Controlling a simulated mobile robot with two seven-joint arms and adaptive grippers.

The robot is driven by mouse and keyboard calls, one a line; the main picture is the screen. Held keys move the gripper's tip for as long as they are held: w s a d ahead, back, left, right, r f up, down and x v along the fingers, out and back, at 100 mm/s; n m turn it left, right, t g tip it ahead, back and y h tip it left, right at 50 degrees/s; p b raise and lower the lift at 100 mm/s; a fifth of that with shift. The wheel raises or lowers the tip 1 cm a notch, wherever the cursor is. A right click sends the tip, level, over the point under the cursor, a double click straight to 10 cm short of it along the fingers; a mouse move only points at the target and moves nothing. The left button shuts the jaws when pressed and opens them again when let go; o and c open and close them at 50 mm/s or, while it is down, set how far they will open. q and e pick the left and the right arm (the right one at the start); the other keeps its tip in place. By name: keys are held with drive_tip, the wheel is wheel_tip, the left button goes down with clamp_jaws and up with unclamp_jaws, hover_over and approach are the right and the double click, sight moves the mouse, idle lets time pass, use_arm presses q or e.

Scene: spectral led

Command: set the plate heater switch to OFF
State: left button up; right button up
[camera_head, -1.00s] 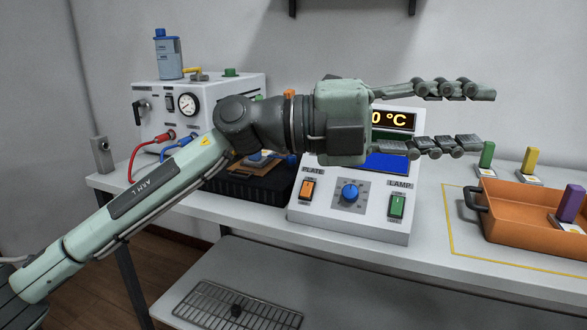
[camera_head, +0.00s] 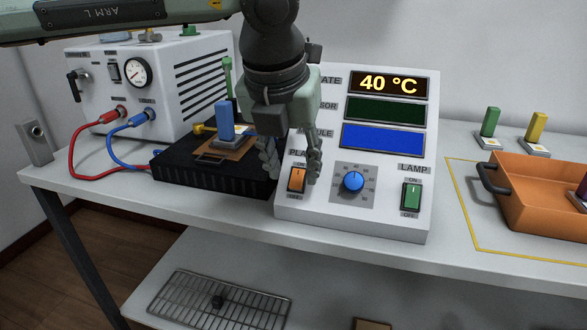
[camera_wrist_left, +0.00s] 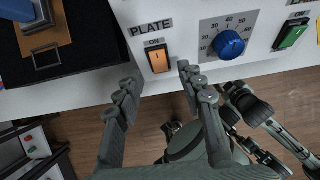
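The PLATE switch (camera_head: 297,179) is an orange rocker on the white sloped control box, with ON marked above and OFF below. In the left wrist view the PLATE switch (camera_wrist_left: 155,58) lies just beyond the fingertips, between their lines. I cannot tell which end of the rocker is pressed in. My left gripper (camera_head: 292,168) points down in front of the box, its fingers apart and empty. It also shows open in the left wrist view (camera_wrist_left: 158,76). Contact with the switch is not visible. Part of my right arm shows at the lower right there; its gripper state is unclear.
A blue dial (camera_head: 354,181) and a green LAMP switch (camera_head: 412,197) sit right of the PLATE switch. The display (camera_head: 388,84) reads 40 °C. A black hot plate (camera_head: 215,181) stands close on the left. An orange tray (camera_head: 535,215) is at the right.

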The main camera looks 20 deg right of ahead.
sight(297, 179)
use_arm(q)
drive_tip(key=shift+x, duration=1.05)
use_arm(e)
drive_tip(key=shift+w+f, duration=0.25)
drive_tip(key=shift+f, duration=0.05)
use_arm(q)
drive_tip(key=shift+c, duration=0.4)
drive_tip(key=shift+c, duration=1.2)
clamp_jaws()
use_arm(e)
drive_tip(key=shift+w+a+r, duration=0.1)
